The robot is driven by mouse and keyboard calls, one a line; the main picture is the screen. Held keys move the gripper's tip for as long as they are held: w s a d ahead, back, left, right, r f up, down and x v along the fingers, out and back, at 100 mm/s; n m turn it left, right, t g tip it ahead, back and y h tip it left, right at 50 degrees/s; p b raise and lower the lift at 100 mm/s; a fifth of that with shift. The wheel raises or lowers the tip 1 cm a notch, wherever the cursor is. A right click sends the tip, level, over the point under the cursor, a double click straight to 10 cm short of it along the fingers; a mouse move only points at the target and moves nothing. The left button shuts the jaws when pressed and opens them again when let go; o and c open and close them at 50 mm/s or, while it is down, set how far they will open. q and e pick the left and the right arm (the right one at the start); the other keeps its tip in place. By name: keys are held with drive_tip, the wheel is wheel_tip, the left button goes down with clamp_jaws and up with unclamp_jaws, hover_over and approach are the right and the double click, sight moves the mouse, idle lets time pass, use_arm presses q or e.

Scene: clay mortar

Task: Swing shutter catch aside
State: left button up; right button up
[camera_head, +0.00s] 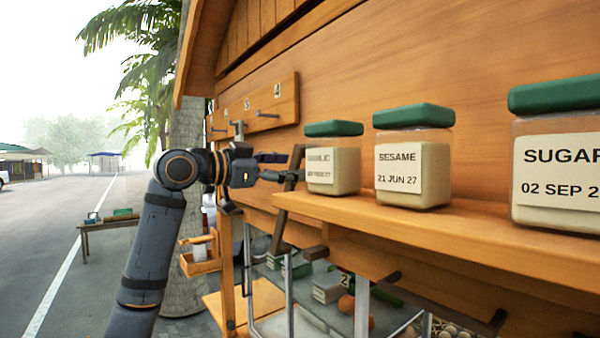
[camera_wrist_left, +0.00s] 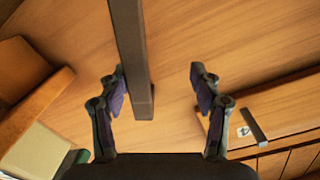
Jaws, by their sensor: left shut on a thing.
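The shutter catch (camera_head: 283,213) is a long dark bar standing steeply tilted at the left end of the shelf, in front of the wooden wall. My left gripper (camera_head: 276,171) comes in from the left at its upper part, with fingers pointing right. In the left wrist view the catch (camera_wrist_left: 130,50) runs down between the two fingers of my left gripper (camera_wrist_left: 159,75). It lies close to the left finger, and a gap shows toward the right finger. My right gripper is in neither view.
A shelf (camera_head: 480,221) holds green-lidded jars: one beside the catch (camera_head: 333,170), sesame (camera_head: 413,190) and sugar (camera_head: 560,200). A numbered peg board (camera_head: 285,100) is on the wall above. Below are metal frames and bins with produce. Open pavement lies left.

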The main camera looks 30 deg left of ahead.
use_arm(q)
drive_tip(key=a+b+v, duration=0.2)
drive_tip(key=b+v, duration=0.2)
drive_tip(key=v, duration=0.7)
drive_tip(key=shift+b, duration=0.4)
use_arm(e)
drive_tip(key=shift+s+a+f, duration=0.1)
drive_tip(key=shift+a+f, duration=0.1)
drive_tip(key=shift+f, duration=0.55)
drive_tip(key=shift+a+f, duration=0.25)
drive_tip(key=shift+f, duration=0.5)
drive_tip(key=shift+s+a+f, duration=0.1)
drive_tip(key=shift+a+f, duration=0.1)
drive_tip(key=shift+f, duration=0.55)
